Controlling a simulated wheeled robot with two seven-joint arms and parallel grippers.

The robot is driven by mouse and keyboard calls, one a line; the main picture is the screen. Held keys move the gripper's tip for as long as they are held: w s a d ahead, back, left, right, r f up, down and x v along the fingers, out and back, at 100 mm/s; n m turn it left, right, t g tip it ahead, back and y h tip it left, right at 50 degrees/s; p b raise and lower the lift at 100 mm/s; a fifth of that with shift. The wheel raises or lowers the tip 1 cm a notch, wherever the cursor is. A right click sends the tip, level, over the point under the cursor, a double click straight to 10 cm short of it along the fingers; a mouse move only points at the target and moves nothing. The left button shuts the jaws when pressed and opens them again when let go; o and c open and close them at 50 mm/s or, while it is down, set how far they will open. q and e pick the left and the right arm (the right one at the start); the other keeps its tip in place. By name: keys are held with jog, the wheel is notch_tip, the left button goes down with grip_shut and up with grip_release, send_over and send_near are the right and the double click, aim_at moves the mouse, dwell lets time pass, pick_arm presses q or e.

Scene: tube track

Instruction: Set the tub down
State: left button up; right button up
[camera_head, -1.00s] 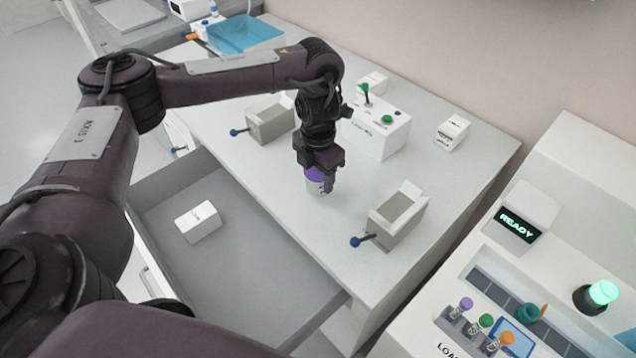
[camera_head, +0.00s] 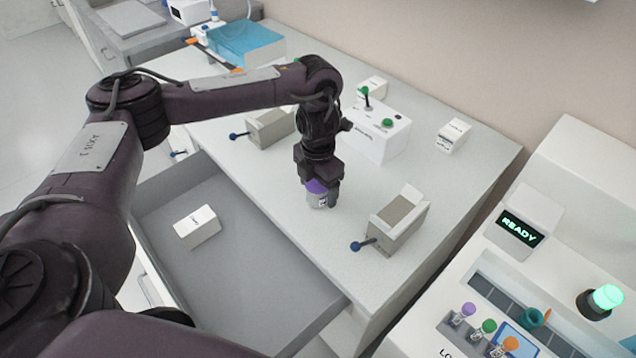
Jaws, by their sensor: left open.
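A small tub with a purple lid (camera_head: 317,187) and a pale labelled body (camera_head: 318,201) is upright at the grey-white worktop (camera_head: 290,215), between the two open-topped boxes. It appears to rest on the surface. My left gripper (camera_head: 322,187) points down over it, jaws open, with the fingers beside the lid and partly hiding it. Whether the fingers still touch the tub cannot be told. My right gripper is not in view.
Boxes with blue-knobbed levers stand left (camera_head: 270,126) and right (camera_head: 397,222) of the tub. A white block with green knobs (camera_head: 378,138) is behind. An open drawer (camera_head: 235,265) holding a white carton (camera_head: 197,228) lies in front. A READY display (camera_head: 519,229) is at right.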

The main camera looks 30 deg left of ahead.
pick_arm(q)
notch_tip(320, 180, up, 12)
jog(key=p, duration=0.3)
jog(key=shift+r, duration=0.15)
jog(key=shift+r, duration=0.1)
dwell(0.3)
